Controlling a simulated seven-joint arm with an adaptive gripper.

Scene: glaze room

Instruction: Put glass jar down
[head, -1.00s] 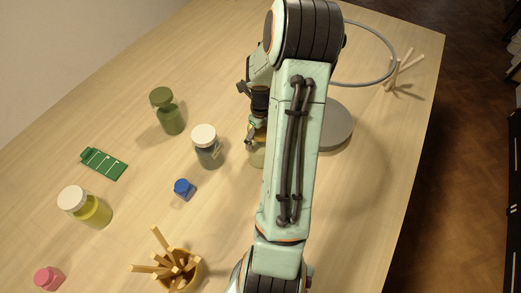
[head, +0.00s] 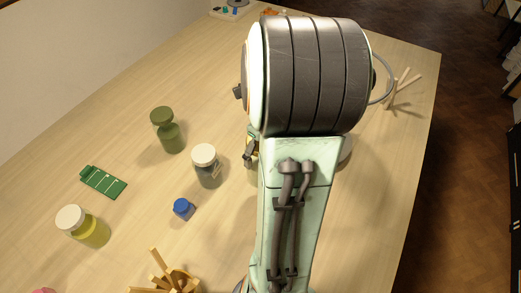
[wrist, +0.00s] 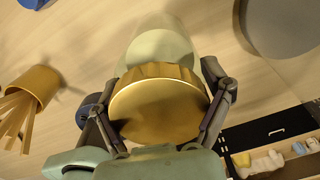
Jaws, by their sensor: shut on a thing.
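The glass jar (wrist: 160,48) has a gold lid (wrist: 158,108) and a pale, cloudy body. My gripper (wrist: 162,100) is shut on it near the lid, one finger on each side. In the wrist view the body points away from my gripper over the wooden table. In the head view my arm hides most of the jar; only a pale sliver (head: 253,176) shows below a gripper finger (head: 249,155). I cannot tell whether the base touches the table (head: 130,228).
Left of my arm stand a white-lidded dark jar (head: 208,170), a green jar (head: 168,132), a blue small container (head: 183,209) and a white-lidded yellow jar (head: 88,229). A green card (head: 103,182) lies flat. A cup of wooden sticks (wrist: 38,85) is nearby. A grey disc (wrist: 284,25) is close.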

